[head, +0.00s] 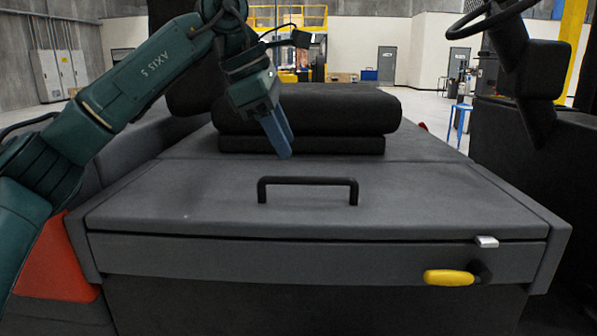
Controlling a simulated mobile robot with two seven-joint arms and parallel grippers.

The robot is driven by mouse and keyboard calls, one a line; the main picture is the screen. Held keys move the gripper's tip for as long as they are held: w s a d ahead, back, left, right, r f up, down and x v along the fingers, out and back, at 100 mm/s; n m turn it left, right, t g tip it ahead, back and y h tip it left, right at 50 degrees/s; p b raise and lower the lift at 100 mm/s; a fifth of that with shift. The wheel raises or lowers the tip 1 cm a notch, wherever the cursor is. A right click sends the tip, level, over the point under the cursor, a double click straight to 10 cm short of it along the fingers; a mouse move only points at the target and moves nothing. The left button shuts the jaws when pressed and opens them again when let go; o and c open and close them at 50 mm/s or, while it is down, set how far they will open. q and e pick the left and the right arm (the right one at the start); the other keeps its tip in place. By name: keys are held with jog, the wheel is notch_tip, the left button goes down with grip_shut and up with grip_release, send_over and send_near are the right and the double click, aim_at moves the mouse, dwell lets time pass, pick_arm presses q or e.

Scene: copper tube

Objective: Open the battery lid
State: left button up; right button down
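The battery lid (220,212) is a wide dark grey panel in the middle of the head view. It lies flat and closed on its housing, with a thin dark seam along its front edge. A black bar handle (307,181) stands up near its front middle. My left gripper (283,145) hangs above the lid, behind and slightly left of the handle, not touching it. Its blue fingers point down and overlap in this view, so their gap is hidden. My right gripper is not in view.
A black seat cushion (310,110) sits behind the handle on the lid. A yellow lever (448,277) and a small silver latch (486,242) are at the front right. A steering wheel (490,15) and column stand at the upper right. The lid's right side is clear.

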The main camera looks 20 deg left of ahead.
aim_at(298, 178)
pick_arm(q)
jog(key=x, duration=0.6)
jog(key=shift+w+d+f, duration=0.15)
jog(key=shift+f, duration=0.2)
grip_shut()
